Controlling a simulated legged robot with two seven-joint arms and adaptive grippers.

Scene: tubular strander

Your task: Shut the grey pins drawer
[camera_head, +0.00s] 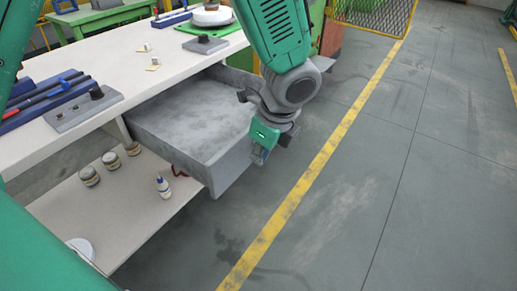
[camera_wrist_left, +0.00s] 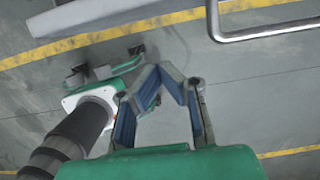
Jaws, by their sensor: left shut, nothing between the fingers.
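The grey drawer (camera_head: 190,120) is pulled out from under the white worktop (camera_head: 165,62) in the head view. It looks empty, though its far right part is hidden behind my arm. My left gripper (camera_head: 259,156) points down at the drawer's outer right end. I cannot tell whether it touches the drawer front. In the left wrist view the left gripper (camera_wrist_left: 158,75) is shut, its blue-padded fingers closed on nothing. A bent metal bar (camera_wrist_left: 265,34) lies top right there; I cannot tell whether it is the drawer's handle. My right gripper is not clearly visible.
A lower shelf (camera_head: 140,215) holds several jars (camera_head: 89,175) and a white bottle (camera_head: 163,187). On the worktop are a blue tool holder (camera_head: 45,100) and a grey block with a black knob (camera_head: 85,108). Floor with a yellow line (camera_head: 310,170) is clear at the right.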

